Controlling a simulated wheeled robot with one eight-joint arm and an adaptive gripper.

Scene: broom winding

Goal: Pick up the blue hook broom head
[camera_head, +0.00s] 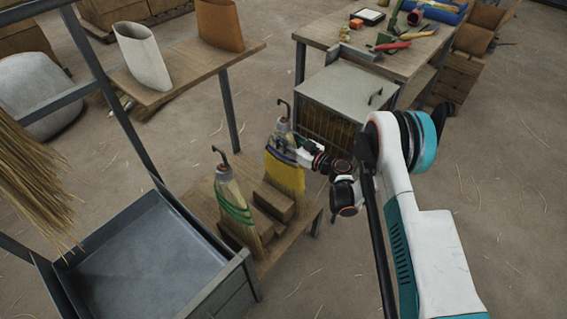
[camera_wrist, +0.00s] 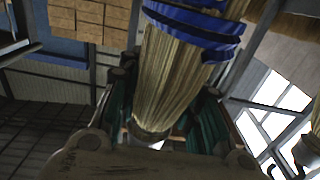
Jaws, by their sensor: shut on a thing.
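The blue hook broom head (camera_head: 285,178) stands upright at the low wooden bench, with a dark hook at its top, blue bands and a yellow lower part. In the wrist view its straw body (camera_wrist: 172,80) fills the middle, with blue bands across the upper part. My gripper (camera_head: 300,155) reaches it from the right in the head view and is shut on its upper part. In the wrist view my gripper's fingers (camera_wrist: 160,122) lie on both sides of the straw. I cannot tell whether its lower end touches the bench.
A green-banded hook broom head (camera_head: 235,208) stands to the left on the bench (camera_head: 270,250). Brown blocks (camera_head: 272,203) lie between them. A grey metal tray (camera_head: 150,265) is at lower left. A grey cabinet (camera_head: 345,95) and a tool table (camera_head: 400,60) stand behind. Floor at right is clear.

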